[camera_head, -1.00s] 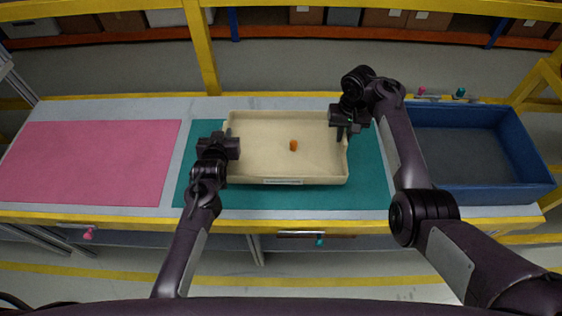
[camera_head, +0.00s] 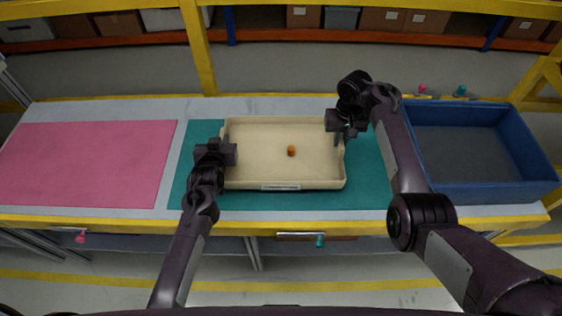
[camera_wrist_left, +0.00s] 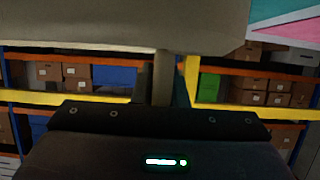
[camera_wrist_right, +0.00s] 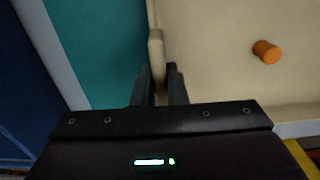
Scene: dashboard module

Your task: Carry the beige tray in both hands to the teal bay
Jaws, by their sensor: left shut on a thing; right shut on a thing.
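The beige tray (camera_head: 255,172) is over the teal bay (camera_head: 300,201) in the head view, with teal showing in front and at both sides. I cannot tell whether it rests on the bay or hangs just above it. A small orange cylinder (camera_head: 291,151) stands inside the tray; it also shows in the right wrist view (camera_wrist_right: 266,51). My left gripper (camera_head: 224,150) is shut on the tray's left wall. My right gripper (camera_head: 341,132) is shut on the right wall; its fingers (camera_wrist_right: 160,85) straddle the rim in the right wrist view.
A pink bay (camera_head: 85,163) lies on the left of the bench. A blue bin (camera_head: 480,192) stands at the right end, close to my right arm. Small pink (camera_head: 422,89) and teal (camera_head: 461,91) knobs are behind it. Shelves with boxes run along the back.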

